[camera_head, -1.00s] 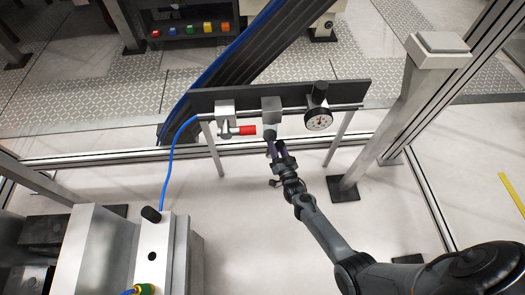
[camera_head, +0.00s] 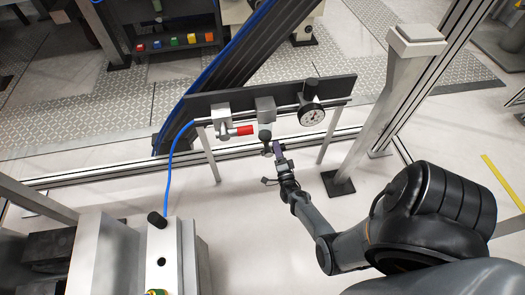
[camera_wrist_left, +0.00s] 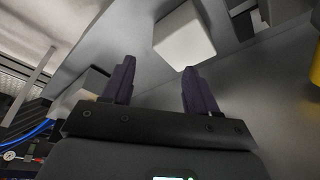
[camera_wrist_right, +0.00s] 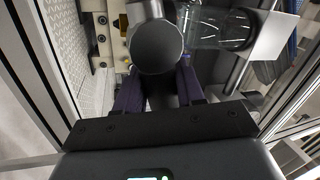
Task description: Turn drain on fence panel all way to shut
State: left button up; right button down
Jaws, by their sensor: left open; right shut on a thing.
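The fence panel (camera_head: 225,100) is a dark board on legs. In its middle hangs a grey block (camera_head: 265,103) with a small dark drain (camera_head: 265,135) below it. My right gripper (camera_head: 272,150) is just below this unit, coming from the lower right. In the right wrist view its purple fingers (camera_wrist_right: 159,88) are shut on a dark piece, partly hidden below a round grey end (camera_wrist_right: 157,46). I cannot tell how far the drain is turned. My left gripper (camera_wrist_left: 157,82) is open and empty in the left wrist view, outside the head view.
A red-handled valve (camera_head: 240,130) is left of the drain, and a dial gauge (camera_head: 311,115) with a black knob is right of it. A blue hose (camera_head: 170,170) hangs at the left. A grey post (camera_head: 385,110) stands right. A pale block (camera_wrist_left: 183,38) is beyond my left fingers.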

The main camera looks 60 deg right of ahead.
pick_arm(q)
jog(key=shift+s+a+f, duration=0.2)
jog(key=shift+s+f, duration=0.05)
jog(key=shift+s, duration=0.05)
pick_arm(e)
jog(key=shift+f+m, duration=0.4)
jog(key=shift+m, duration=0.1)
pick_arm(q)
jog(key=shift+d+f, duration=0.1)
pick_arm(e)
jog(key=shift+f+m+g, duration=0.1)
jog(key=shift+m+g, duration=0.3)
pick_arm(q)
jog(key=shift+w+d+f+b, duration=0.1)
jog(key=shift+b, duration=0.25)
pick_arm(e)
jog(key=shift+s+f+m+g+h, duration=0.1)
jog(key=shift+f+m+g+h, duration=0.2)
jog(key=shift+m, duration=0.6)
jog(key=c, duration=1)
grip_release()
pick_arm(q)
jog(key=shift+w, duration=0.1)
pick_arm(e)
jog(key=shift+o, duration=1.1)
jog(key=shift+d+r, duration=0.15)
jog(key=shift+r, duration=0.05)
